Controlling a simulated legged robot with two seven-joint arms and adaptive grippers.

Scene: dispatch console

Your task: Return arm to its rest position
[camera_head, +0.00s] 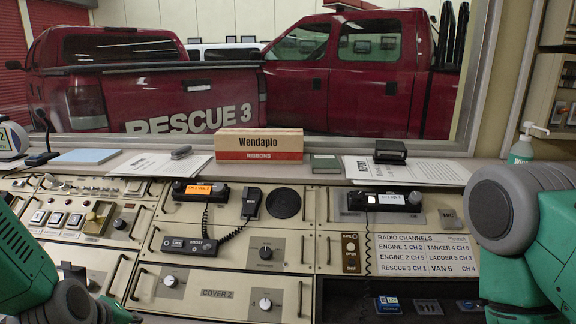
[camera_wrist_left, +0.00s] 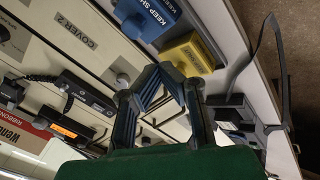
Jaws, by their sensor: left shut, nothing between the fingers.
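My left arm (camera_head: 25,270) comes in at the lower left corner of the head view, low in front of the console. My left gripper (camera_wrist_left: 165,85) shows in the left wrist view with its dark fingers shut and empty, over the console's lower front. My right arm (camera_head: 515,225), green and grey, stands at the right edge of the head view. Its gripper is out of view. The console panel (camera_head: 225,262) carries the COVER 2 plate, which also shows in the left wrist view (camera_wrist_left: 75,30).
Blue (camera_wrist_left: 148,18) and yellow (camera_wrist_left: 190,52) labelled blocks lie near the left gripper in the left wrist view. A corded handset (camera_head: 190,245), two radio units and a Wendaplo box (camera_head: 260,144) are farther back. Beyond the window stand red trucks (camera_head: 350,75).

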